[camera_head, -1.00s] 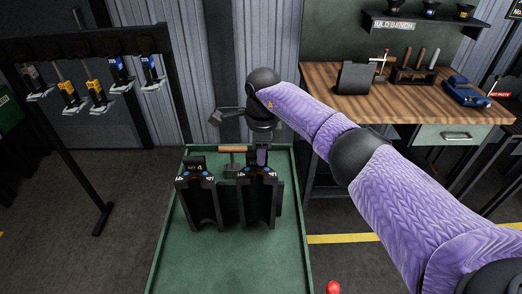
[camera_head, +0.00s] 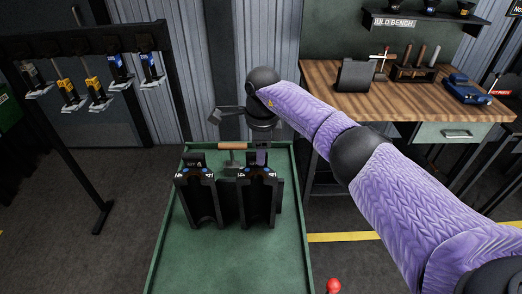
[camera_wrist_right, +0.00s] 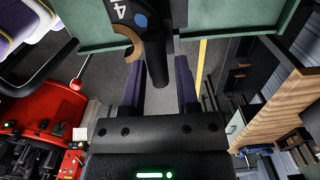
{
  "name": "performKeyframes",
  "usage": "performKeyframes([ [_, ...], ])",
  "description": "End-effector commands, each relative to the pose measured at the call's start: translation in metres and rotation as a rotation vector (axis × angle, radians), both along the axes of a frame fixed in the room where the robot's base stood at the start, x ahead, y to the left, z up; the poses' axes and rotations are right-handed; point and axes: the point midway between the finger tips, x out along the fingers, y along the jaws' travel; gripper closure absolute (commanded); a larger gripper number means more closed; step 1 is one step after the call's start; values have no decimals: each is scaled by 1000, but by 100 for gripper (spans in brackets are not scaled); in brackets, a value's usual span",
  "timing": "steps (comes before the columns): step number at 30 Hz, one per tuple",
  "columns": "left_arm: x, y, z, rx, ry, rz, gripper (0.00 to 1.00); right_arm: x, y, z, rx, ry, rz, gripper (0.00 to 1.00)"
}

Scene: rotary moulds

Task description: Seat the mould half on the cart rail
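Two black mould halves stand upright side by side on the green cart (camera_head: 225,262), a left one (camera_head: 203,205) and a right one (camera_head: 260,205). Each has blue dots and white marks on top. My right gripper (camera_head: 262,157) is at the top back of the right half, pointing down. In the right wrist view its two purple fingers (camera_wrist_right: 160,85) are apart on either side of a black post (camera_wrist_right: 156,62), with a gap showing on the right. A part marked 4 with a blue dot (camera_wrist_right: 140,20) is beside that post. My left gripper is out of view.
A wooden-handled tool (camera_head: 232,146) lies behind the halves on the cart. A rack (camera_head: 95,40) of hanging tools stands left, a wooden workbench (camera_head: 320,75) right. The cart's front is clear. Red machinery (camera_wrist_right: 50,110) shows left in the wrist view.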

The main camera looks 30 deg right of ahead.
Motion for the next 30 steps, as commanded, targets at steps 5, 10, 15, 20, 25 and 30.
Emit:
performKeyframes([
  [5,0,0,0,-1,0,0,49,-1,0,-1,-1,3,0,33],
  [10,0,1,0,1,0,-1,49,-2,-1,-3,-3,9,-1,33],
  [15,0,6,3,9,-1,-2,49,-1,-2,26,-3,3,0,33],
  [20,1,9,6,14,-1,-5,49,-1,-2,68,-1,2,0,33],
  [25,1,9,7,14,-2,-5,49,-2,-2,94,-1,4,-1,33],
  [30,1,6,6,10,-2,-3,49,-2,-2,98,-1,5,-1,33],
])
